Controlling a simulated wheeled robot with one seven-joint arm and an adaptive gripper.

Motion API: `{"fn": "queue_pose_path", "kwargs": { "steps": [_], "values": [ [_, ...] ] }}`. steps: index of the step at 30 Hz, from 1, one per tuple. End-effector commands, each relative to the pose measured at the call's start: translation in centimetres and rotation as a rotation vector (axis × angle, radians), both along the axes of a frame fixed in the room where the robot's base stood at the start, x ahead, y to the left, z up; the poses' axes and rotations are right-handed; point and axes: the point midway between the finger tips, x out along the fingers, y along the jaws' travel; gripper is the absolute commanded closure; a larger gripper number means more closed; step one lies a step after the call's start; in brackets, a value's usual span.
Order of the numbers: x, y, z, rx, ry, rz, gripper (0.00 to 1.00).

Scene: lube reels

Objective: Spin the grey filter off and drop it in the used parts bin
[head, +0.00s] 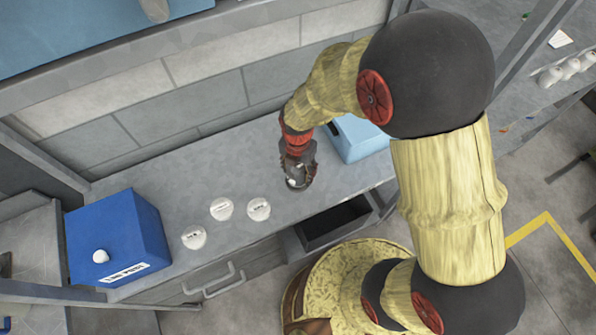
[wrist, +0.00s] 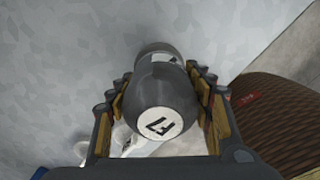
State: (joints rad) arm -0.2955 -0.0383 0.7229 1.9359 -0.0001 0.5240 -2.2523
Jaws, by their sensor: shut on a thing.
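The grey filter (wrist: 152,88) is a dark grey rounded canister with a white end disc marked with dark characters. In the wrist view it sits between the two fingers of my gripper (wrist: 158,100), which touch it on both sides. A grey rounded part with a small white mark (wrist: 170,59) shows just beyond it; I cannot tell whether the two are joined. In the head view my gripper (head: 297,172) points down over the grey bench, with the grey filter's pale end (head: 294,183) low between the fingers. An open dark bin (head: 335,226) is at the bench's front edge; no label shows.
Three white round labelled pieces (head: 221,208) stand on the bench left of my gripper. A blue box (head: 117,240) with a white knob and label is at the far left. A light blue box (head: 358,140) stands behind my arm. The bench (head: 170,190) is otherwise mostly clear.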

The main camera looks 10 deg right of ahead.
Motion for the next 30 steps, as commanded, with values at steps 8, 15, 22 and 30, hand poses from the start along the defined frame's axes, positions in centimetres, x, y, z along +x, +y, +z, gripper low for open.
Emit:
{"fn": "queue_pose_path", "kwargs": {
  "steps": [8,15,22,30],
  "values": [
    [0.1,0.0,0.8,0.001,-0.003,0.000,0.84],
    [0.2,0.1,2.7,0.001,-0.004,0.000,0.84],
    [0.2,0.1,4.6,0.001,-0.004,0.000,0.84],
    [0.2,0.1,4.7,0.001,-0.003,0.000,0.84]
  ]
}}
